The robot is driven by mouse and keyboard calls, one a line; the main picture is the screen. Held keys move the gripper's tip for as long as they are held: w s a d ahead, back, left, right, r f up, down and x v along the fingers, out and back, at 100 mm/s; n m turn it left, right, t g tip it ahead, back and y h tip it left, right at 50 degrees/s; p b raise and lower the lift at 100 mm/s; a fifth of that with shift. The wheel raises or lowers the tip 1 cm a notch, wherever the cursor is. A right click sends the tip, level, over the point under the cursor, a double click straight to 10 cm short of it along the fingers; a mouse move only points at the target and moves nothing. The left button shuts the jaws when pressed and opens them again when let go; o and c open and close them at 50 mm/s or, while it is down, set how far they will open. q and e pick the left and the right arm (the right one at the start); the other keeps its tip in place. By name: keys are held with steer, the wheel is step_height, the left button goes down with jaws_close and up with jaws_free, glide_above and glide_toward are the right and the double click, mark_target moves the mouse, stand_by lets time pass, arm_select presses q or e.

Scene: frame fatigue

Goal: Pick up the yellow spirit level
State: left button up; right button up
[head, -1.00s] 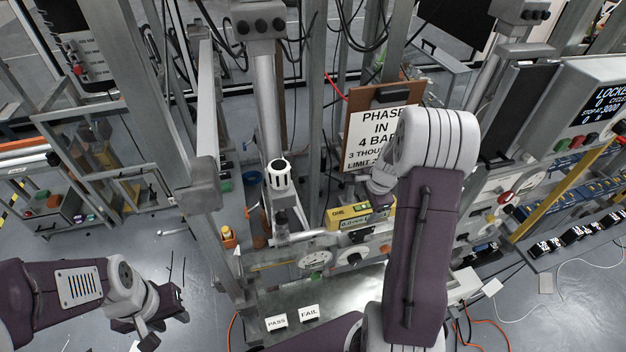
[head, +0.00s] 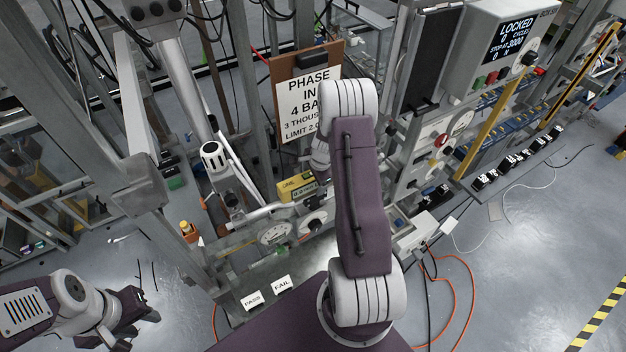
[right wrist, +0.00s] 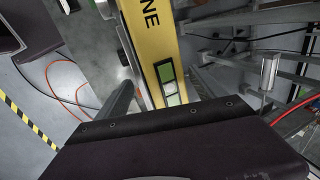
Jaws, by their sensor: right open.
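The yellow spirit level (head: 292,189) lies across the test rig in the head view, just above the round gauges, its right end near my right wrist. In the right wrist view its yellow body (right wrist: 153,40), with black letters and a green vial, runs down toward my right gripper (right wrist: 165,105). That gripper is open, and a grey finger shows left of the level. I cannot tell whether it touches the level; in the head view my right arm hides the gripper. My left gripper (head: 128,312) is low at the left, away from the level; its jaw state is unclear.
A clipboard sign (head: 308,95) stands behind the level. PASS (head: 252,300) and FAIL (head: 282,285) cards stand in front. A control box (head: 505,45) is at upper right. Metal posts crowd the left. An orange cable (head: 470,290) lies on the floor, which is open at lower right.

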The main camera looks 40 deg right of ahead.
steer(key=shift+w+a, duration=0.1)
steer(key=shift+a, duration=0.05)
steer(key=shift+c, duration=0.9)
steer(key=shift+w+a, duration=0.1)
steer(key=c, duration=1)
jaws_close()
arm_select(q)
steer(key=shift+a, duration=0.15)
arm_select(e)
steer(key=shift+r, duration=0.1)
arm_select(q)
steer(key=shift+w, duration=0.1)
